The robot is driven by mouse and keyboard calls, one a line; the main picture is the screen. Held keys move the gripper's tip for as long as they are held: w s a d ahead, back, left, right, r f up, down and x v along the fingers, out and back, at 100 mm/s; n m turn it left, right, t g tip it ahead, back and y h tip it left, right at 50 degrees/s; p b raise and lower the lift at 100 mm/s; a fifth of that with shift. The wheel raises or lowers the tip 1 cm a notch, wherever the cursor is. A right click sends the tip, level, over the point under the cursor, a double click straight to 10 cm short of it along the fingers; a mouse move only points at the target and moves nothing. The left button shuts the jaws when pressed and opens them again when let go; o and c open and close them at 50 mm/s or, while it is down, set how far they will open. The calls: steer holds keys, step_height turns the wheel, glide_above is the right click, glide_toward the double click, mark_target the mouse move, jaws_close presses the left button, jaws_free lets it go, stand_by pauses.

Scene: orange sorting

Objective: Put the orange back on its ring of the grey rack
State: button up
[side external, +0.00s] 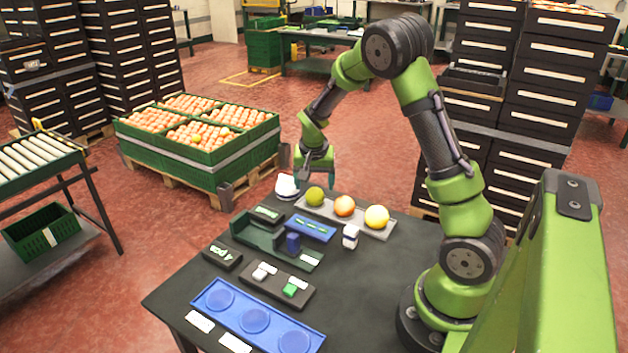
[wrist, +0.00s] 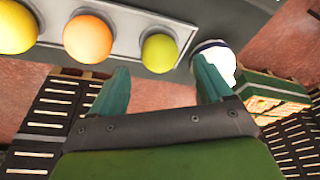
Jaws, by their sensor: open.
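The orange (side external: 345,206) sits at the middle of the grey rack (side external: 391,233), between a yellow-green fruit (side external: 315,196) and a yellow fruit (side external: 377,216). The ring under the orange is hidden. In the wrist view the orange (wrist: 88,38) is left of the yellow-green fruit (wrist: 158,53), with the yellow fruit (wrist: 18,27) at the corner. My gripper (side external: 315,177) is open, just above and beyond the yellow-green end of the rack.
A white object (side external: 287,186) stands close to my gripper at the rack's left end; it also shows in the wrist view (wrist: 222,62). A small white-and-blue item (side external: 350,236), a dark green holder (side external: 262,240) and a blue tray (side external: 258,320) occupy the dark table (side external: 380,290).

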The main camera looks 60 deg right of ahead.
steer(key=s+a+r+n+t+y, duration=0.1)
steer(key=s+a+r+n, duration=0.15)
steer(key=a+r, duration=0.45)
steer(key=s+a+r+n+t+y, duration=0.1)
steer(key=s+a+r+t+y, duration=0.15)
steer(key=a+r, duration=0.45)
steer(key=s+a+r+n+t+y, duration=0.1)
steer(key=s+a+r+n, duration=0.3)
steer(key=s+a, duration=0.5)
steer(key=shift+s+r+n+t, duration=0.2)
steer(key=shift+s+n+t, duration=0.35)
steer(key=shift+s, duration=0.35)
